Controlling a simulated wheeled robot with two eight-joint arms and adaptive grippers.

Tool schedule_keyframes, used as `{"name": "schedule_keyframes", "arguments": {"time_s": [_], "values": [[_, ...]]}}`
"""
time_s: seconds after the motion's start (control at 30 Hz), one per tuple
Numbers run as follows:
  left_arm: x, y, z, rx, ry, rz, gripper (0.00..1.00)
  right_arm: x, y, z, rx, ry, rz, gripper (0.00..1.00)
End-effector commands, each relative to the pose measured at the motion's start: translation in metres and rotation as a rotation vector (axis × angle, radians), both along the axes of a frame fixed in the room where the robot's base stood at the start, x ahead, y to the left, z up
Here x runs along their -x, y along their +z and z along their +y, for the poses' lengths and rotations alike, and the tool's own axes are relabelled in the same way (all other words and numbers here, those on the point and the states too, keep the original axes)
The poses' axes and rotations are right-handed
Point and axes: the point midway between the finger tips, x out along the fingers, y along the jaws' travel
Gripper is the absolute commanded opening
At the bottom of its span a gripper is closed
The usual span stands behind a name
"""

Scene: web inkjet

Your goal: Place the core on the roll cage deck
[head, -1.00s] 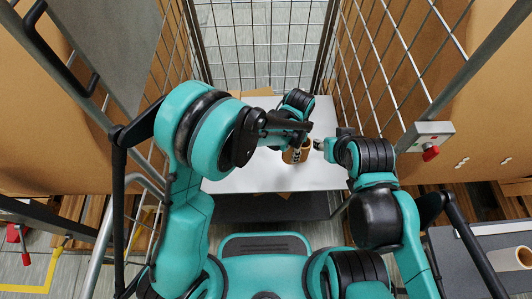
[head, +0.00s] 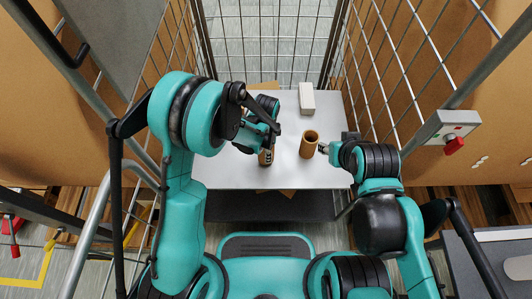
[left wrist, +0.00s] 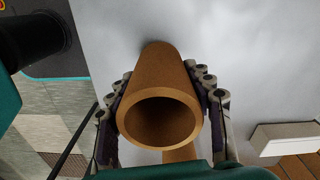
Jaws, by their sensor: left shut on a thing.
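My left gripper (head: 266,150) is shut on a brown cardboard core (head: 266,158). In the left wrist view this core (left wrist: 158,118) sits between both fingers, with its open end toward the camera. It is over the left part of the pale roll cage deck (head: 222,175); whether it touches the deck I cannot tell. A second brown core (head: 309,146) stands upright on the deck to its right. My right gripper (head: 326,149) is just right of this second core, and its fingers are too small to read.
A white box (head: 307,98) stands on the deck behind the second core. Wire mesh walls (head: 398,70) enclose the deck's sides and back. A grey box with a red knob (head: 446,132) is on the right. The deck's front right is clear.

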Motion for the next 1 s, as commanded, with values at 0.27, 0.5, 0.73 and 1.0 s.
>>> {"name": "schedule_keyframes", "arguments": {"time_s": [0.27,0.5,0.73,1.0], "values": [[0.0,-0.011,0.0,0.0,0.0,0.0,0.23,0.0,-0.006,0.0,0.0,0.0,0.0,0.4],[0.0,-0.013,0.0,0.0,0.0,0.0,0.7,0.0,-0.006,0.0,0.0,0.0,0.0,0.4],[0.0,-0.013,0.0,0.0,0.0,0.0,0.72,0.0,-0.006,0.0,0.0,0.0,0.0,0.4],[0.0,0.006,0.0,0.0,0.0,0.0,0.72,0.0,0.002,0.0,0.0,0.0,0.0,0.4]]}}
